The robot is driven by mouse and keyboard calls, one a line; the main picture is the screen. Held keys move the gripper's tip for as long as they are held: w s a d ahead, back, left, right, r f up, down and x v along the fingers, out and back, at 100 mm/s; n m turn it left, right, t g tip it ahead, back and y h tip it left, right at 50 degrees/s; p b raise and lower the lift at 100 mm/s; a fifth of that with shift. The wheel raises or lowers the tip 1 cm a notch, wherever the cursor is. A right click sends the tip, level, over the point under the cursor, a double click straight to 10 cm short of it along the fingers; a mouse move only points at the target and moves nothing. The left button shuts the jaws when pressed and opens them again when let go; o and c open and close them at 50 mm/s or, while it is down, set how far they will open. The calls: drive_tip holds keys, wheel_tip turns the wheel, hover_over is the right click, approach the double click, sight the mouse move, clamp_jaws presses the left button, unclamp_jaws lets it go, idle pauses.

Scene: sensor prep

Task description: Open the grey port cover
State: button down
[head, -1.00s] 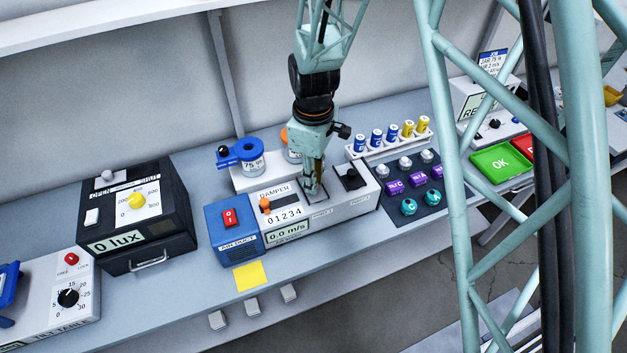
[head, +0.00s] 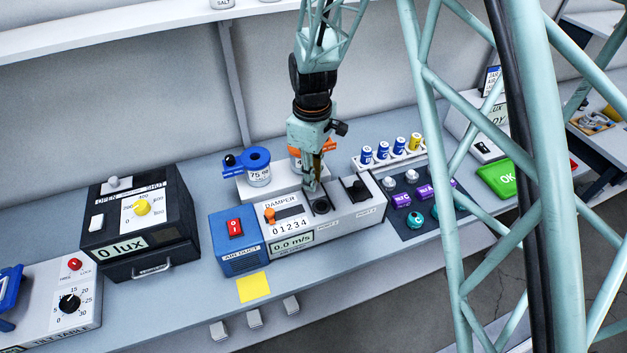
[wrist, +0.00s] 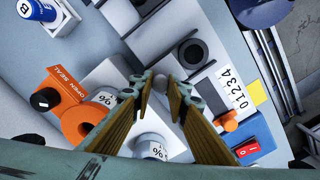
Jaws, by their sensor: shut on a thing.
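The air duct box (head: 293,247) has a dark round port (head: 321,205) in its top, uncovered; the port also shows in the wrist view (wrist: 192,53). My gripper (head: 312,184) is just behind this port, pointing down. In the wrist view my gripper (wrist: 158,90) has its fingers on both sides of a small grey piece, the grey port cover (wrist: 159,84), and is shut on it. The cover is mostly hidden by the fingers in the head view. A black cover (head: 356,187) sits on the second port to the right.
A blue clamp-like holder (head: 247,160) and an orange one (head: 302,153) with jars stand behind the box. An orange damper knob (head: 269,215) and a red switch (head: 235,227) are to the left. Several small bottles (head: 382,150) stand in a rack at right.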

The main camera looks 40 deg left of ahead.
drive_tip(key=c, duration=2.5)
unclamp_jaws()
drive_tip(key=shift+r, duration=0.2)
wheel_tip(320, 180, up, 12)
drive_tip(key=shift+f, duration=0.2)
